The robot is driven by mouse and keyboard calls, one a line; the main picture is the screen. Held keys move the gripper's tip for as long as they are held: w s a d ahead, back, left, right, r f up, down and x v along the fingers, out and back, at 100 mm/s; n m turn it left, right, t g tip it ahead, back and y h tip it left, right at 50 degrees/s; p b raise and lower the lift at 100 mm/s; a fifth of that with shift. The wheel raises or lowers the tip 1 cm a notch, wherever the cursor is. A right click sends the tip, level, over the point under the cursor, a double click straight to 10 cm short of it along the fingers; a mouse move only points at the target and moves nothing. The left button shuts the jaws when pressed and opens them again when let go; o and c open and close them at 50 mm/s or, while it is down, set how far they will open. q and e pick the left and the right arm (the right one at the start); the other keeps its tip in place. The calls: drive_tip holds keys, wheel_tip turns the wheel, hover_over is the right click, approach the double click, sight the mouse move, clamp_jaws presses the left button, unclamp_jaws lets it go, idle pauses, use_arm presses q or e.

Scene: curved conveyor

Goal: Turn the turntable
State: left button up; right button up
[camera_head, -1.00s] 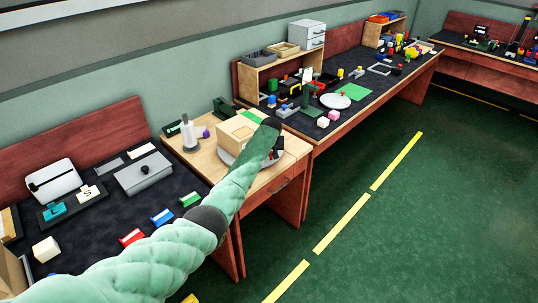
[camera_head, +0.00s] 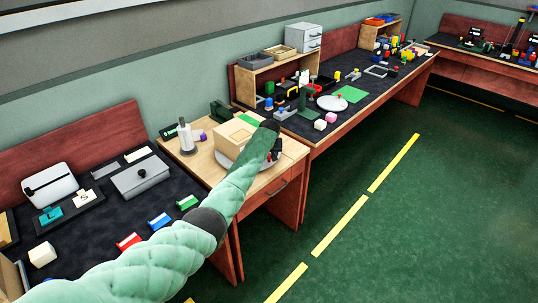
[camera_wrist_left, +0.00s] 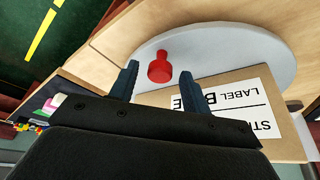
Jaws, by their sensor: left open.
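The turntable is a pale grey disc (camera_wrist_left: 230,48) on a light wood desktop, and its rim shows partly behind my arm in the head view (camera_head: 273,163). A red knob (camera_wrist_left: 160,70) stands near the disc's edge. A cardboard box (camera_head: 231,137) sits on the disc; its white label (camera_wrist_left: 245,110) appears upside down in the wrist view. My left gripper (camera_wrist_left: 159,69) is open, its fingers on either side of the knob in the picture; contact cannot be told. In the head view my arm hides part of the disc. My right gripper is not in view.
A white bottle-like object (camera_head: 186,135) and a small purple block (camera_head: 203,135) stand left of the box. A dark-topped table (camera_head: 110,215) with small parts lies at left, and another (camera_head: 345,118) at right. The green floor at right is clear.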

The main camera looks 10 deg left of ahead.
use_arm(q)
drive_tip(key=shift+r, duration=0.2)
drive_tip(key=b+v, duration=0.2)
drive_tip(key=v, duration=0.5)
drive_tip(key=shift+r, duration=0.15)
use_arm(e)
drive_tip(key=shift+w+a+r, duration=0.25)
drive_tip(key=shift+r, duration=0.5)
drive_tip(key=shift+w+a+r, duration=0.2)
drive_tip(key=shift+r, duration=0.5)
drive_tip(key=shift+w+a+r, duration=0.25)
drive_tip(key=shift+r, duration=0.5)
use_arm(q)
drive_tip(key=shift+s, duration=0.15)
